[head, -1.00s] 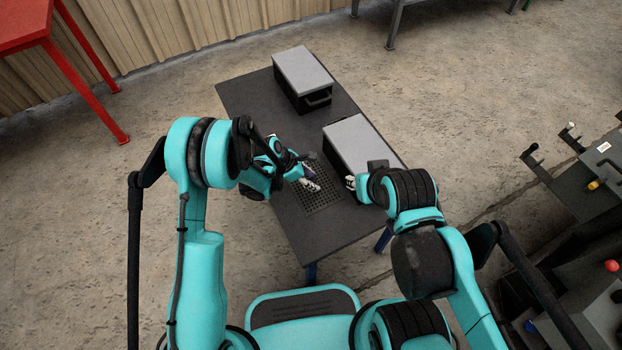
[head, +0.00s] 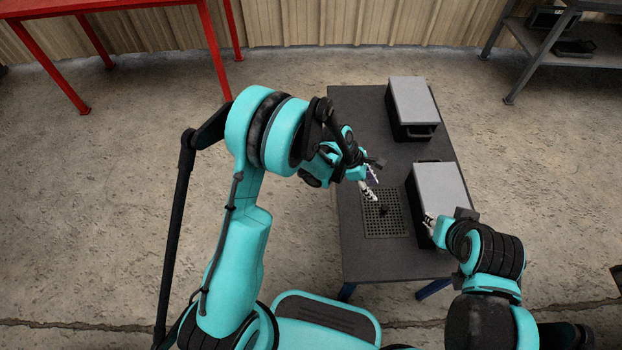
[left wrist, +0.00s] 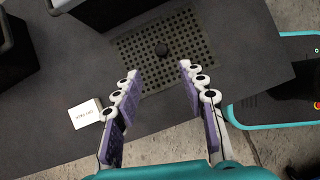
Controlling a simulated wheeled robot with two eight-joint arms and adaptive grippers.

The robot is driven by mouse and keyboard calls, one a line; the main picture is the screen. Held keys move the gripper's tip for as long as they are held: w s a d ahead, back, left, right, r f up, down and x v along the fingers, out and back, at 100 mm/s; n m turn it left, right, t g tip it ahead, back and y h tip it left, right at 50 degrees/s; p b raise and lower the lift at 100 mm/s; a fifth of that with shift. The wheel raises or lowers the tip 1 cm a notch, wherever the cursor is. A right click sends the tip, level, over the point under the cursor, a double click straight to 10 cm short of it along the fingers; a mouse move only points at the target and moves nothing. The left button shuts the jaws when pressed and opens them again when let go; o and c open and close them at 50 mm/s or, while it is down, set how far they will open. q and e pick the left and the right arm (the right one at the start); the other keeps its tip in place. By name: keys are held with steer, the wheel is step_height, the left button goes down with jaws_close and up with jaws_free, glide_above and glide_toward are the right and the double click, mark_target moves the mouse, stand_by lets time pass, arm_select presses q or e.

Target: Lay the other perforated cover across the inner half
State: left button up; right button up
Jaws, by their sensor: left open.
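A dark perforated cover (head: 395,224) with a black knob (head: 383,211) lies flat on the table. My left gripper (head: 371,187) is over its far-left part. In the left wrist view the fingers (left wrist: 158,72) are open and empty, with the perforated cover (left wrist: 205,60) and its knob (left wrist: 161,49) beyond the tips, the knob lying between the finger lines. A black box with a plain grey top (head: 438,190) stands right of the cover. My right gripper (head: 430,226) is at this box's near-left side; its jaws are too small to read. I cannot make out an inner half.
A second black box with a grey top (head: 412,98) stands at the table's far end. A small white printed block or card (left wrist: 86,113) lies on the table in the left wrist view. The table (head: 360,130) is bare at its far left. A red table (head: 110,8) stands away left.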

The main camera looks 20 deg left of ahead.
arm_select(q)
steer(key=s+a+r+m+t+y, duration=0.1)
steer(key=s+a+r+m+t, duration=0.15)
steer(key=a+r+m, duration=0.45)
steer(key=s+a+r+m+t+y, duration=0.15)
steer(key=s+a+r, duration=0.25)
steer(key=r, duration=0.6)
steer(key=s+a+r+m+t+y, duration=0.2)
steer(key=s+a+r+m+y, duration=0.1)
steer(key=s+a+m, duration=0.6)
steer(key=s+r+m, duration=0.1)
steer(key=s, duration=0.1)
steer(key=shift+s+a+r+m, duration=0.3)
steer(key=shift+a+m, duration=0.05)
steer(key=shift+y, duration=0.25)
